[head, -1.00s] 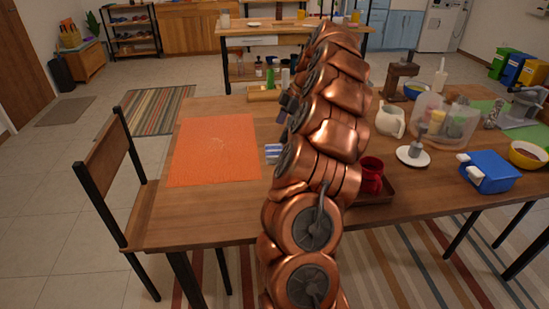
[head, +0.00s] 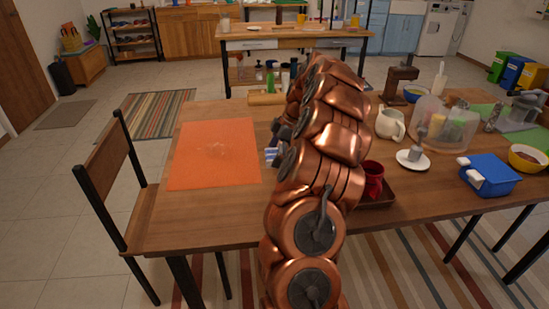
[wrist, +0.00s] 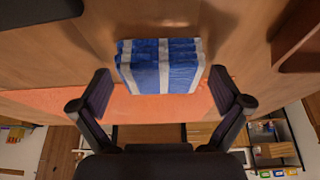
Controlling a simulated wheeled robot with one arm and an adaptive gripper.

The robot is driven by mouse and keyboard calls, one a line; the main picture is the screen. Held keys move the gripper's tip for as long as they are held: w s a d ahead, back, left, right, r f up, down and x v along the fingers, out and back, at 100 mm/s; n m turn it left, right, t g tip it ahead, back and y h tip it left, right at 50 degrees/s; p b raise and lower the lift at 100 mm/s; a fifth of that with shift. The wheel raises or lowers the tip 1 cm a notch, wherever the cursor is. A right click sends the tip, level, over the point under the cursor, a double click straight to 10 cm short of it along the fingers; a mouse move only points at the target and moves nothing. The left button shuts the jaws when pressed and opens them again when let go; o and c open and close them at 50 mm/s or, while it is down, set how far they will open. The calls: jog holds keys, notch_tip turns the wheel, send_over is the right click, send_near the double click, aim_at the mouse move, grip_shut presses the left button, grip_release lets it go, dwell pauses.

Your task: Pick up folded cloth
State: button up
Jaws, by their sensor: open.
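The folded cloth (wrist: 162,66) is blue with white stripes and lies on the wooden table. In the wrist view it sits just beyond and between my open fingertips, not gripped. In the head view only a small part of the cloth (head: 271,154) shows, at the right edge of the orange mat, the rest hidden by my arm. My gripper (wrist: 165,88) is open and empty, with one finger on each side of the cloth's near end. In the head view my arm mostly hides the gripper.
The orange mat (head: 215,170) lies flat left of the cloth. A red mug (head: 372,180) stands on a brown tray (head: 378,200) to the right of my arm. A white pitcher (head: 390,124) and a clear container (head: 455,128) stand farther right. A chair (head: 105,160) is at the table's left.

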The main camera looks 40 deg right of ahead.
aim_at(270, 154)
jog(key=shift+c, duration=0.2)
jog(key=c, duration=0.9)
jog(key=shift+r, duration=0.15)
jog(key=shift+r, duration=1.6)
jog(key=shift+s+r, duration=0.1)
jog(key=shift+s+a+r+b, duration=0.15)
jog(key=shift+s+a+r, duration=0.1)
jog(key=shift+s+a, duration=1.6)
jog(key=shift+s+a+r+b, duration=0.1)
jog(key=shift+s+a+r, duration=0.15)
jog(key=shift+s+a, duration=1.65)
jog(key=shift+s+a+r+b, duration=0.15)
jog(key=shift+s+a+r, duration=0.1)
jog(key=shift+s+a, duration=1.6)
jog(key=shift+w+a, duration=0.35)
